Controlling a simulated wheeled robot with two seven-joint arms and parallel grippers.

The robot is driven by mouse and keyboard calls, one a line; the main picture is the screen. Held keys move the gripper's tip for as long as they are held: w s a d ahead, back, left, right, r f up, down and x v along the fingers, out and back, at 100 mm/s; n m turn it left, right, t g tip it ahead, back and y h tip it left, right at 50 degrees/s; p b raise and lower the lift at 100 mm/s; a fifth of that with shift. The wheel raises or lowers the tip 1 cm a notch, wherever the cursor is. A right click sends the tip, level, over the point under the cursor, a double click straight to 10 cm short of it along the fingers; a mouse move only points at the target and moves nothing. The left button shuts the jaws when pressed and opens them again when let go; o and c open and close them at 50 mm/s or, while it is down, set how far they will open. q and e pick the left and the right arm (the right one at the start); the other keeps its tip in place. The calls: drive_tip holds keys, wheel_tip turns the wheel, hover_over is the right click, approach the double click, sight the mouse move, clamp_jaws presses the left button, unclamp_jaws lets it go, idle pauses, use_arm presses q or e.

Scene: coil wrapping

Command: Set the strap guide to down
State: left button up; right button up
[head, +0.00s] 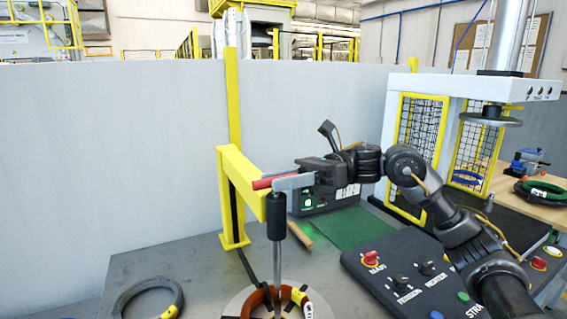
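A yellow post with a short yellow arm (242,180) stands at the back of the grey table. At the arm's end is a lever with a red grip (270,183) and a grey bracket (294,183), lying roughly level. Below it a black sleeve (276,217) sits on an upright metal rod that reaches down to a copper-coloured coil (262,300). Which part is the strap guide is not marked. My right gripper (312,175) is at the right end of the grey bracket, touching or very close to it. Its fingertips partly overlap the bracket. My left gripper is out of view.
A dark control panel (420,280) with a red button and knobs fills the lower right. A dark coil (147,297) lies at lower left. A caged press (455,100) stands right.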

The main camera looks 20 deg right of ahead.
wheel_tip(320, 180, up, 3)
drive_tip(key=shift+r+p, duration=0.2)
drive_tip(key=shift+p, duration=0.65)
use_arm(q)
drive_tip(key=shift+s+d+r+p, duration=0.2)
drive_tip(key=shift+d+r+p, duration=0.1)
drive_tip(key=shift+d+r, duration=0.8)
use_arm(e)
drive_tip(key=s+a+r, duration=0.5)
drive_tip(key=s+r, duration=0.4)
drive_tip(key=s, duration=0.4)
drive_tip(key=shift+a, duration=0.2)
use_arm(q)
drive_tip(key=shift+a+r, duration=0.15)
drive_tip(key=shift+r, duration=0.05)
use_arm(e)
drive_tip(key=shift+r, duration=0.1)
